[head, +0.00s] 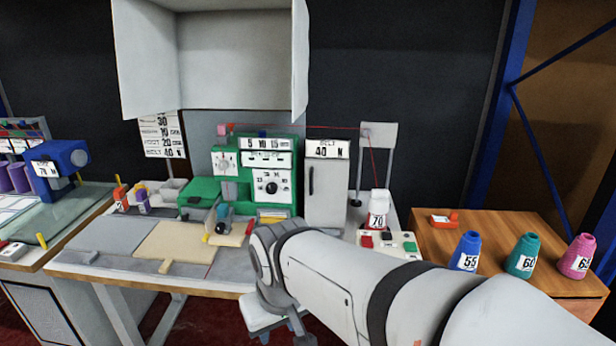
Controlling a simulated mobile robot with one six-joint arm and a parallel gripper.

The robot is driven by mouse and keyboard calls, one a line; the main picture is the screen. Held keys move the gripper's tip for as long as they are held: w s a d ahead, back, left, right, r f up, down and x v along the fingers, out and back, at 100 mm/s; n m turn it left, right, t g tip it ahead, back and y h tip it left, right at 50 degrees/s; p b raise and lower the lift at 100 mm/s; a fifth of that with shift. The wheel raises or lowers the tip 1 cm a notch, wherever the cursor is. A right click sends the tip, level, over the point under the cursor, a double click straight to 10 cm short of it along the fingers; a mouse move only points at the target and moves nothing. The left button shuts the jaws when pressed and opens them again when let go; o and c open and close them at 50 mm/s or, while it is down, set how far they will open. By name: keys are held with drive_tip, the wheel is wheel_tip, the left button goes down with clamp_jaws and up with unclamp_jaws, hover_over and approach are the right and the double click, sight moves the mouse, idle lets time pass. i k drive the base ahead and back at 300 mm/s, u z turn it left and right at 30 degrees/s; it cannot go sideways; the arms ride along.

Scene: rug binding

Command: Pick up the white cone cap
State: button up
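A white cone-shaped cap (381,195) shows at the right end of the sewing bench. It sits upright over a cone with a red lower part and a label reading 70. A thin red thread runs down towards its top from a post above. My arm crosses the front of the bench from the lower right, and its far end is left of and nearer than the cap. My gripper (278,320) seems to hang below that end, well apart from the cap. Its fingers are not clear, and I cannot make out whether they are open.
A control box (391,243) with coloured buttons stands just in front of the cap. A grey cabinet (326,190) and a green machine (262,175) stand to its left. Blue (467,251), teal (523,256) and pink (577,257) cones stand on a wooden table (485,222) at right.

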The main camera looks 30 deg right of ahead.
sight(379, 201)
drive_tip(key=z, duration=0.55)
drive_tip(key=i, duration=0.9)
drive_tip(key=z, duration=0.5)
drive_tip(key=k, duration=0.9)
drive_tip(key=z, duration=0.15)
drive_tip(key=i, duration=0.9)
drive_tip(key=u, duration=0.05)
